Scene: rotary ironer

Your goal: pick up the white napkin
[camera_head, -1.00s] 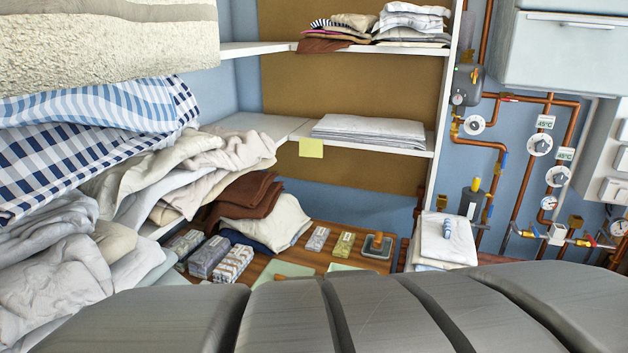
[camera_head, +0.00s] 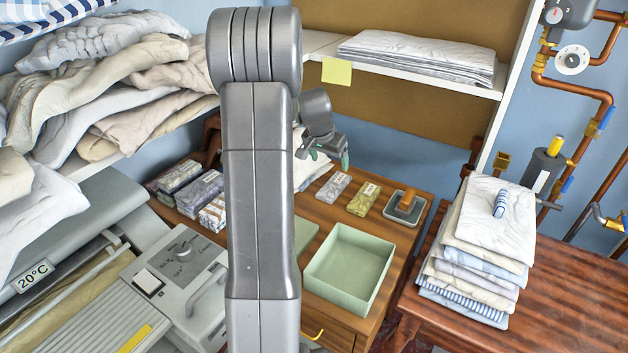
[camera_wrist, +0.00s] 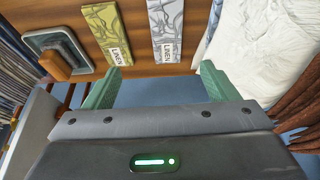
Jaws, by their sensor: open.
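A crumpled white cloth, which could be the white napkin (camera_wrist: 268,48), lies at the right of the wrist view, to the right of my gripper (camera_wrist: 158,82). In the head view only a sliver of it (camera_head: 312,172) shows, as my arm hides the rest. My gripper (camera_head: 330,160) is over the far part of the wooden desk with its green-padded fingers apart. Nothing is between the fingers.
Linen boxes (camera_head: 336,187) and a tool in a tray (camera_head: 405,207) stand on the desk (camera_head: 318,212). A green open box (camera_head: 350,265) is nearer. A folded stack (camera_head: 485,250) lies on the right table. A shelf (camera_head: 420,75) overhangs the desk.

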